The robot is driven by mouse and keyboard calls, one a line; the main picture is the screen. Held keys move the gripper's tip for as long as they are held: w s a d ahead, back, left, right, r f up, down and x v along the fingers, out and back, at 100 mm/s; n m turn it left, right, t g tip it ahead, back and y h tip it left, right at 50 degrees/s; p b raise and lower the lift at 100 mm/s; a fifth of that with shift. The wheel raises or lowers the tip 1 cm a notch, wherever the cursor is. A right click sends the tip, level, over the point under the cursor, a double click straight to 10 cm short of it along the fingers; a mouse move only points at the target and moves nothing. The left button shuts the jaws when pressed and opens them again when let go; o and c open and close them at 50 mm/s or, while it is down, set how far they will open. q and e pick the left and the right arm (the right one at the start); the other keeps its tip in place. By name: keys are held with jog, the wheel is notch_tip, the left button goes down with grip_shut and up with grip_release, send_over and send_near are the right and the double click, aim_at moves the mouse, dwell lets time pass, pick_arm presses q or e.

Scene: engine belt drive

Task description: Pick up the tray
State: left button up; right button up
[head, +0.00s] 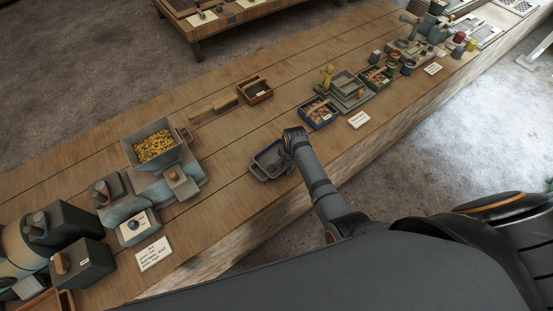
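A small dark grey tray (259,172) sits on the wooden bench near its front edge, in the middle of the head view. It looks empty. My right gripper (288,150) is at the tray's right end, pointing down, with the arm coming in from the lower right. The gripper overlaps the tray's right rim in this view. Its fingertips are small and partly hidden, so I cannot tell whether they are open or shut, or whether they touch the tray. My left gripper is not in view.
A grey hopper of yellow pieces (156,147) stands left of the tray on a machine. A small brown box (256,97) lies behind. A blue bin (318,117) and a label card (359,120) are to the right. The bench (215,215) is bare left of the tray.

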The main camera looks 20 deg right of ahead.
jog(key=shift+f, duration=0.25)
grip_shut()
jog(key=shift+r, duration=0.1)
